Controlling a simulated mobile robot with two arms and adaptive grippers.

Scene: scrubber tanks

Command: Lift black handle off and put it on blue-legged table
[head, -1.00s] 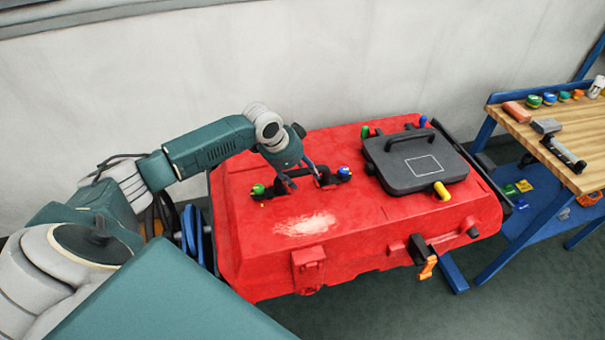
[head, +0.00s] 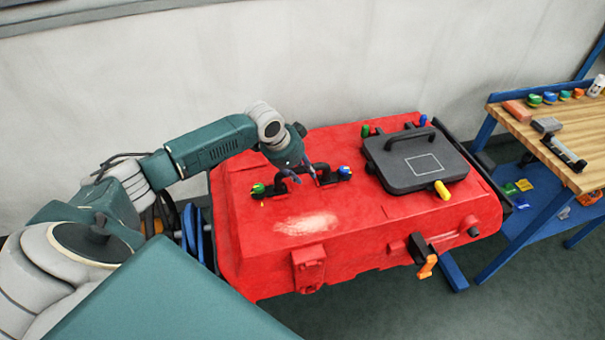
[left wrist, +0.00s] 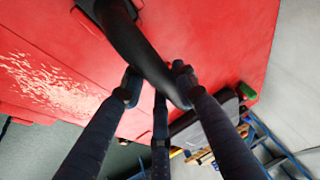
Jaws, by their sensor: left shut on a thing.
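The black handle (head: 282,183) is a raised bar on the left part of the red tank's top, between a green knob (head: 258,190) and a blue knob (head: 344,171). My left gripper (head: 302,175) is at the bar from above, its fingers shut on it. In the left wrist view, the handle (left wrist: 140,48) passes between the fingertips of the gripper (left wrist: 156,84). The handle still appears seated on the tank. The blue-legged table (head: 583,128) with its wooden top stands at the right. My right gripper is not in view.
The red tank (head: 370,225) also carries a black hatch lid (head: 405,178) with its own handle and coloured knobs. The table top holds a row of coloured items, a red block (head: 517,111), a grey block (head: 546,126) and a black-grey tool (head: 566,155). Bare wood shows between them.

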